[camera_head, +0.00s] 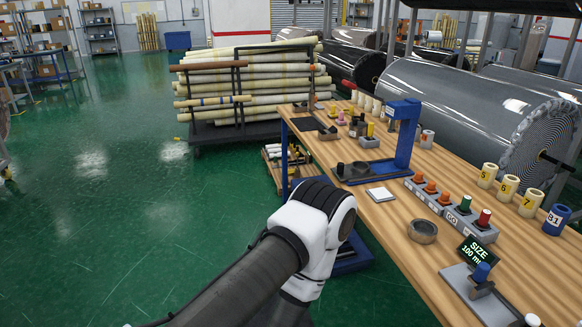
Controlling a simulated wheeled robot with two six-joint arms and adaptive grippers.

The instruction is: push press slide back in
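A blue press (403,135) stands upright on the wooden table (440,160). A dark flat slide plate (378,173) extends from the press's foot toward the table's left edge. Small black round parts sit on the plate; how far the plate is pulled out is hard to tell. One of my arms comes in from the lower left, with its white and black wrist in front of the table's near left edge. I take it for my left arm. Its gripper is hidden behind the wrist. The wrist is apart from the slide in the picture. My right arm and gripper are not in view.
A white square pad (380,194), a row of orange buttons (430,187), green and red buttons (484,218), a metal ring (422,231) and a SIZE display (477,250) stand on the table. Numbered rolls (508,188) line its right side. The green floor at left is open.

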